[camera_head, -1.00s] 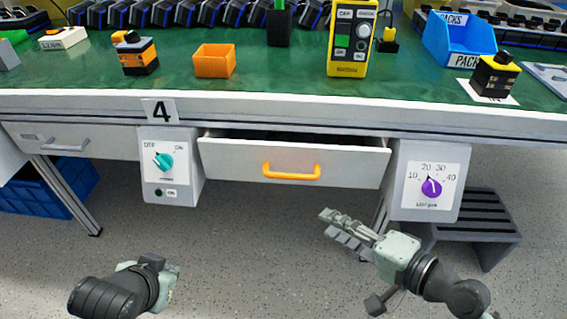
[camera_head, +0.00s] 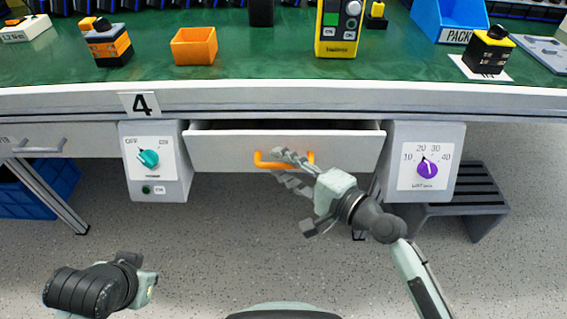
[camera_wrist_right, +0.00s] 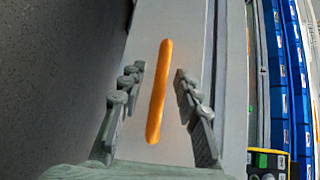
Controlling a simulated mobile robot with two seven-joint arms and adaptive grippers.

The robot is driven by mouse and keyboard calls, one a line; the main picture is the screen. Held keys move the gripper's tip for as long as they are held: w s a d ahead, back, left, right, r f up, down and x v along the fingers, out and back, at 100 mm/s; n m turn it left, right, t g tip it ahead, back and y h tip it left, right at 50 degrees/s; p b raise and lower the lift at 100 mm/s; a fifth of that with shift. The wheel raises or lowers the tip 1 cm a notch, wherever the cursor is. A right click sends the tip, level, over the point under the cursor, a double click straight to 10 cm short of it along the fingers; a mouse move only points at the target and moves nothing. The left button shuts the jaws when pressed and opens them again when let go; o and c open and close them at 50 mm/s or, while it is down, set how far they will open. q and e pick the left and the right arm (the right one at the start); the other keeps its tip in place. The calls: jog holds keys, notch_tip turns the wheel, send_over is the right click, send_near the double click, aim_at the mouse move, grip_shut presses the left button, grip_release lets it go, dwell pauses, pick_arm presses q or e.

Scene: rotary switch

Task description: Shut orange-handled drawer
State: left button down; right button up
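The drawer (camera_head: 225,152) with the orange handle (camera_head: 262,161) stands partly open under the green-topped bench; a dark gap shows above its white front. My right gripper (camera_head: 285,173) is at the right part of the handle in the head view. In the right wrist view the orange handle (camera_wrist_right: 159,92) lies between the two spread fingers of my right gripper (camera_wrist_right: 158,85), with a gap on each side. Contact with the drawer front cannot be told. My left gripper (camera_head: 140,280) is low at the left, away from the drawer; its fingers do not show clearly.
A box with a teal rotary switch (camera_head: 149,158) is left of the drawer, and one with a purple knob (camera_head: 427,170) is right of it. A grey step stool (camera_head: 470,200) stands below right. An orange bin (camera_head: 194,46) sits on the bench. Floor in front is clear.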

jog(key=shift+a, duration=0.1)
grip_shut()
dwell(0.3)
jog(key=shift+w, duration=0.15)
jog(key=w, duration=0.3)
jog(key=shift+w, duration=0.55)
jog(key=shift+r, duration=0.1)
grip_release()
